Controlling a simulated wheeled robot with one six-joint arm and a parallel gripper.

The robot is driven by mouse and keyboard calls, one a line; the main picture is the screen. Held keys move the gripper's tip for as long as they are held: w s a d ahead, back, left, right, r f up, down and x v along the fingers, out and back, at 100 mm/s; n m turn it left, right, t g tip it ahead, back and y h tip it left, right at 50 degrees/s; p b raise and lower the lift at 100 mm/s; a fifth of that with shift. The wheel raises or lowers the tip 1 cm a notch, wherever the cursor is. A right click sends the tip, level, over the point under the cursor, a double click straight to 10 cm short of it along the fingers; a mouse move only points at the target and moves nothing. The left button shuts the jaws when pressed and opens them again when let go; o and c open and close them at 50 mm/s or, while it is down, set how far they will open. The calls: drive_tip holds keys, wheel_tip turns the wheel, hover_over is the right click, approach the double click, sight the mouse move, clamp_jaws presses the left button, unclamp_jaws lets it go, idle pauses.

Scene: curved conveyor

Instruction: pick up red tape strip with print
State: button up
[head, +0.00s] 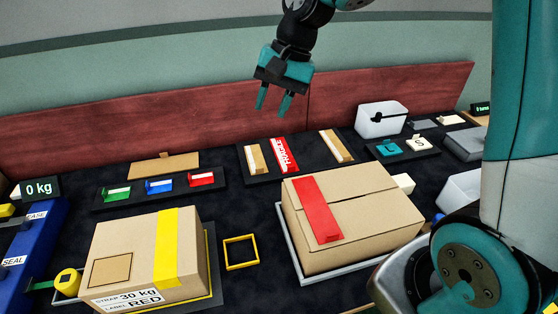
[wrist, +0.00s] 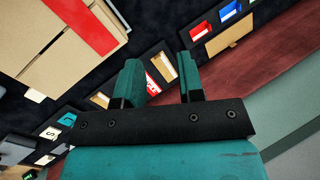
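The red tape strip with white print (head: 284,154) lies in a black tray (head: 257,178) near the back of the table, between two tan and white pieces. In the wrist view the printed strip (wrist: 152,84) shows between my fingers, partly hidden by the left finger. My gripper (head: 272,104) is open and empty, high above and behind the tray, apart from the strip. Its two teal fingers (wrist: 159,58) are spread wide in the wrist view. A plain red strip (head: 317,208) lies on top of the right carton (head: 375,214).
A carton with yellow tape (head: 130,250) stands front left, by a yellow square frame (head: 240,252). A tray of blue, green and red pieces (head: 117,199) lies left. A white bin (head: 381,120) stands back right. A red-brown board (head: 190,128) runs behind.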

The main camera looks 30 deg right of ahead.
drive_tip(key=w+d+f+m+b, duration=0.1)
drive_tip(key=w+d+f+m, duration=0.6)
drive_tip(key=d+f, duration=0.25)
drive_tip(key=w+d+f+m+b, duration=0.1)
drive_tip(key=w+d+f+m, duration=0.65)
drive_tip(key=d, duration=0.25)
drive_tip(key=p+x, duration=0.1)
drive_tip(key=x, duration=1.1)
drive_tip(key=shift+s+p, duration=0.2)
drive_tip(key=shift+p, duration=0.15)
drive_tip(key=shift+t, duration=0.3)
drive_tip(key=shift+s+p+x, duration=0.1)
drive_tip(key=shift+p+x, duration=0.35)
drive_tip(key=shift+x, duration=0.95)
drive_tip(key=shift+s+p+x, duration=0.15)
drive_tip(key=shift+p+x, duration=0.25)
drive_tip(key=shift+x, duration=0.95)
drive_tip(key=shift+d+f, duration=0.15)
drive_tip(key=shift+d, duration=0.05)
clamp_jaws()
